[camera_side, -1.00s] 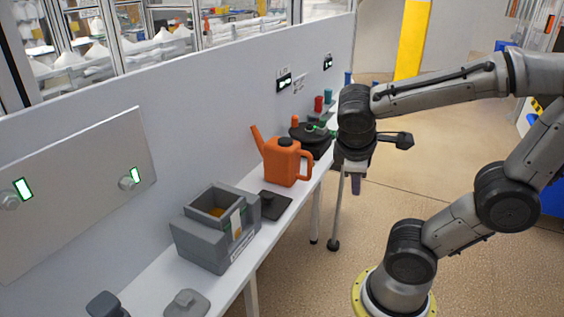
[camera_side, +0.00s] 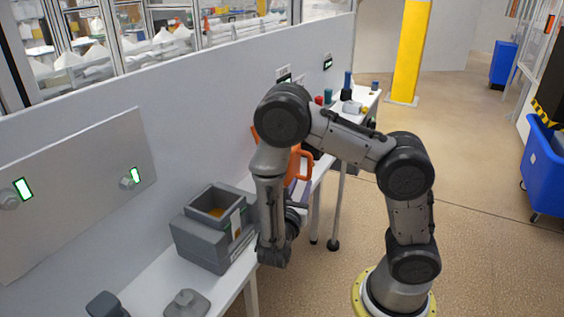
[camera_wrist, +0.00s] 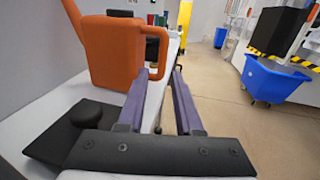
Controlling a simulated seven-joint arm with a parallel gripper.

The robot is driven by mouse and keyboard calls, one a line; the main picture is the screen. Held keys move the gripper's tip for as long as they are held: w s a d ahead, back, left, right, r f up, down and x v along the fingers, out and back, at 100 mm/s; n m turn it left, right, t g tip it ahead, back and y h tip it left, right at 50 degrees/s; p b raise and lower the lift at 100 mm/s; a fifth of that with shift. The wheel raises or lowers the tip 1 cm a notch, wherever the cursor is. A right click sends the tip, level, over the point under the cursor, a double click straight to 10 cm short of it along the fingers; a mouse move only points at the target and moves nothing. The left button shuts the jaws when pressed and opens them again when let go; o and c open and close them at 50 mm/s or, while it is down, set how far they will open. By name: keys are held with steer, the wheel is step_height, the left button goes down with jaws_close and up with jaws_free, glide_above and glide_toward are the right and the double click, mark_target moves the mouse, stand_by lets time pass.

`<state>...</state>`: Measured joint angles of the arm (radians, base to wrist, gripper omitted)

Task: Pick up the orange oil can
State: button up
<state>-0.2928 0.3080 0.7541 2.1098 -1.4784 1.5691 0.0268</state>
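The orange oil can (camera_wrist: 112,50) stands upright on the white table at the left of the wrist view, with its handle loop toward the picture's middle. In the side view the can (camera_side: 293,165) is mostly hidden behind my arm; only parts of its handle side and spout show. My gripper (camera_wrist: 158,74) is open and empty, with its two purple-grey fingers apart. It points toward the can's handle. The left finger overlaps the can's lower body in the picture, and the handle's lower end appears between the fingers. I cannot tell whether they touch.
A black plate with a round knob (camera_wrist: 50,145) lies on the table close by my gripper. A grey box (camera_side: 205,255) stands to the left on the table. Several small items sit at the far table end. A blue bin (camera_wrist: 272,78) stands on the open floor.

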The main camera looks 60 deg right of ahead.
mark_target(293, 170)
steer(key=d, duration=0.4)
steer(key=w+d, duration=0.1)
steer(key=d, duration=0.3)
steer(key=w+d, duration=0.1)
steer(key=d, duration=0.3)
steer(key=shift+d+r, duration=0.1)
steer(key=shift+d, duration=0.25)
jaws_close()
steer(key=shift+w+r, duration=0.1)
stand_by(1.0)
